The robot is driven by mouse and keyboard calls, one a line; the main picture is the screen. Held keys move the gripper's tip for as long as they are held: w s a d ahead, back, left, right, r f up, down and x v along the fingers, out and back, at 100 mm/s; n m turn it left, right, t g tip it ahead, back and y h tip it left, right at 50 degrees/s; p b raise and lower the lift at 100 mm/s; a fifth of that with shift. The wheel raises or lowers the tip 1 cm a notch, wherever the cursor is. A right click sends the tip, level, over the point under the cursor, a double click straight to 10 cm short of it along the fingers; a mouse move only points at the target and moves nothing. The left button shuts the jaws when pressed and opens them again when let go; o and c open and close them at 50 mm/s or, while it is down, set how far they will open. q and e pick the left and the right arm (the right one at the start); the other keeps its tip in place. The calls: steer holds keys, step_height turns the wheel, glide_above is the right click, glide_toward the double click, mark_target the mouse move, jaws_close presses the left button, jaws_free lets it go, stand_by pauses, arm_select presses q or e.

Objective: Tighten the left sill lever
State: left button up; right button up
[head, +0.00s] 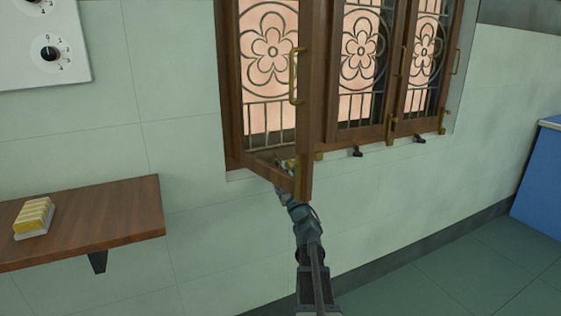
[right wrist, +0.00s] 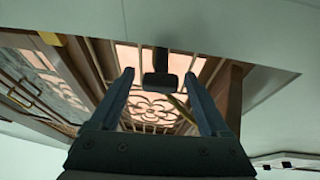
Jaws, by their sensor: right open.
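My right gripper (head: 288,164) reaches up to the sill below the open left sash, whose bottom rail partly covers it in the head view. In the right wrist view its two fingers (right wrist: 159,88) are apart. A small dark lever (right wrist: 161,79), with a block-shaped end and a short stem, shows between the fingertips; I cannot tell whether they touch it. This lever, apparently the left sill lever, cannot be made out in the head view. Two other black levers, a middle one (head: 357,152) and a right one (head: 419,139), sit along the sill. My left gripper is not in view.
The wooden left sash (head: 305,120) stands swung out into the room, close to my right arm, with a brass handle (head: 293,77). A wooden shelf (head: 120,215) with a yellow-and-white block (head: 34,217) is at left. A blue cabinet (head: 540,170) stands far right.

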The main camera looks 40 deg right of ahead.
steer(key=shift+p+x, duration=0.4)
steer(key=shift+x, duration=1.2)
jaws_close()
